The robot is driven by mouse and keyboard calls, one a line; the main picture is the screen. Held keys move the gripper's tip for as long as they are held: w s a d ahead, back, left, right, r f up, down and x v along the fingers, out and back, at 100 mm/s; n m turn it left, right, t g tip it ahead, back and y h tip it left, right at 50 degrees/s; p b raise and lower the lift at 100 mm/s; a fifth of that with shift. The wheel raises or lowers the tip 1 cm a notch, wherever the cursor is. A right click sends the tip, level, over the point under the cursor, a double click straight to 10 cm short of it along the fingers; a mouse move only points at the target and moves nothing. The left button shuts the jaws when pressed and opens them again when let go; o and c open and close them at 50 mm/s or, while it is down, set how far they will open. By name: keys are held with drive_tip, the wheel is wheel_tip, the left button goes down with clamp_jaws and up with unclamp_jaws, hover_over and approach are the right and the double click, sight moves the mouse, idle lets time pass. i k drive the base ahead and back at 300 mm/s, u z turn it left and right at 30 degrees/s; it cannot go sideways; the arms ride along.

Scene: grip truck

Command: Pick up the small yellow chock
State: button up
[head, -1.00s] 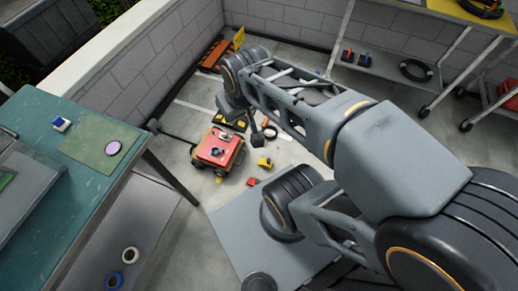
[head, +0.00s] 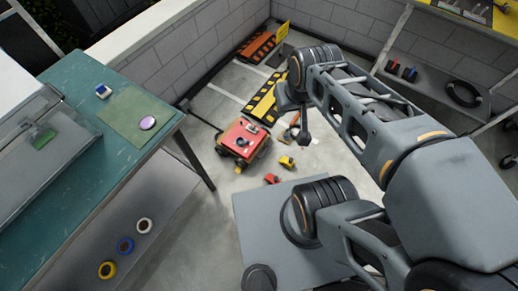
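A small yellow block (head: 287,162) lies on the concrete floor, right of the red cart (head: 243,139). A smaller yellow piece (head: 238,170) lies by the cart's near wheel. I cannot tell for sure which of the two is the small yellow chock. A red block (head: 271,178) lies just in front of the larger yellow one. My gripper (head: 304,139) hangs from the arm, pointing down, above and a little behind the yellow block in the picture. It looks apart from both yellow pieces. Its fingers are too small and dark to show whether they are open.
Black-and-yellow (head: 262,100) and orange (head: 256,47) striped ramps lie behind the cart. A shelf rack (head: 435,70) stands at back right.

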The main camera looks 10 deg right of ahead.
sight(287, 162)
drive_tip(key=k, duration=1.25)
drive_tip(key=z, duration=0.45)
drive_tip(key=i, duration=1.5)
drive_tip(key=u, duration=0.5)
